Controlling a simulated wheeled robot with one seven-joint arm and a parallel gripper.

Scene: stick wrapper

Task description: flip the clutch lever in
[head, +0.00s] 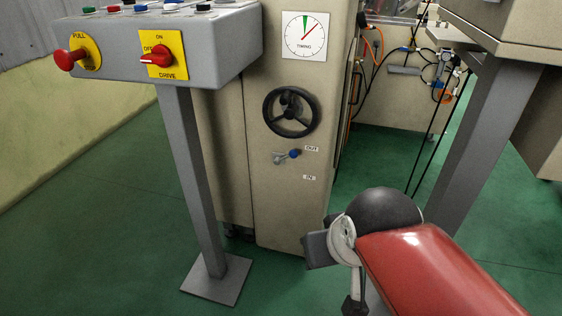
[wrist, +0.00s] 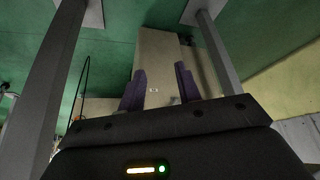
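The clutch lever (head: 284,157) is a small metal lever with a blue knob on the front of the beige machine (head: 290,215). Its knob points up and right, beside the OUT label (head: 312,149). The IN label (head: 309,177) is lower on the same panel. In the wrist view, my gripper (wrist: 160,70) has its two purple fingers spread apart with nothing between them. It faces the machine panel from a distance, and the lever is not clearly visible there. In the head view my red arm is at lower right, and I cannot make out the fingers.
A black handwheel (head: 291,112) sits just above the lever, with a timing dial (head: 304,36) higher up. A grey control box (head: 215,60) on a post (head: 190,170) stands left. Another grey post (head: 480,115) stands right. Green floor is open in front.

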